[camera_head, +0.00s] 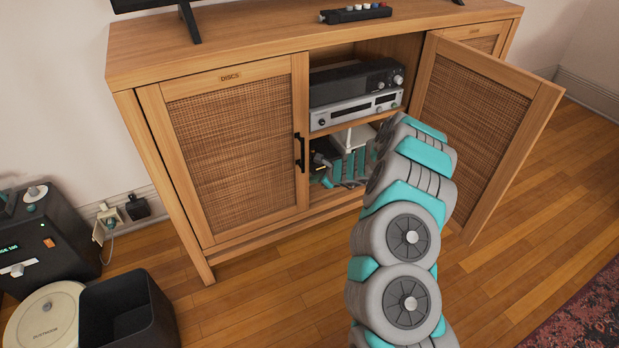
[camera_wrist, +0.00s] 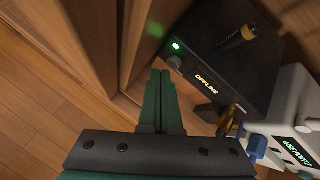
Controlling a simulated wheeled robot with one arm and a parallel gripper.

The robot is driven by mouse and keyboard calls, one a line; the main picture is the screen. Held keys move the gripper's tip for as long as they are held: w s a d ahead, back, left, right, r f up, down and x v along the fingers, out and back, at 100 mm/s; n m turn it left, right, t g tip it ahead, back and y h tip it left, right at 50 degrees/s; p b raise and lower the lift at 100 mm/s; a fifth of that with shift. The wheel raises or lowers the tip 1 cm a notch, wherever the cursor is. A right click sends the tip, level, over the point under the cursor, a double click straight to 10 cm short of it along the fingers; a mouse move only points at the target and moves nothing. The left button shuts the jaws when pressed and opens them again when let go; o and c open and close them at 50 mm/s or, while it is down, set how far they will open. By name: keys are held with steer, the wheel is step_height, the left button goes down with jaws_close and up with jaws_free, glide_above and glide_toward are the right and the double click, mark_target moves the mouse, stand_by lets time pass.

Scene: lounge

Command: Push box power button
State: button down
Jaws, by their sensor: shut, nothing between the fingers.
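In the wrist view a black box (camera_wrist: 228,62) stands inside the cabinet with a lit "OFFLINE" display (camera_wrist: 206,84). A green light (camera_wrist: 176,45) glows near the left end of its front. A round dark button (camera_wrist: 174,63) sits just below the light. My gripper (camera_wrist: 162,74) is shut and empty, its teal fingers pointing at the box front with the tips close below and left of the button. I cannot tell whether they touch it. In the head view my arm reaches into the lower shelf and hides most of the box.
A white device (camera_wrist: 295,140) with a lit port message stands right of the box, with plugs and cables between. The cabinet's right door (camera_head: 490,125) stands open; the left door (camera_head: 232,150) is shut. Audio units (camera_head: 356,108) fill the shelf above. A black bin (camera_head: 125,312) stands at the lower left.

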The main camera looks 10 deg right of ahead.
steer(key=shift+s+d+b, duration=0.35)
steer(key=shift+s+b, duration=0.2)
steer(key=shift+s, duration=0.05)
steer(key=shift+s+d+f+b, duration=0.1)
steer(key=shift+s+b, duration=0.35)
steer(key=shift+s, duration=0.35)
steer(key=shift+s+d+b, duration=0.25)
steer(key=shift+s+b, duration=0.05)
steer(key=shift+s, duration=0.45)
steer(key=shift+s+d+b, duration=0.25)
steer(key=shift+s+b, duration=0.05)
steer(key=shift+s, duration=0.4)
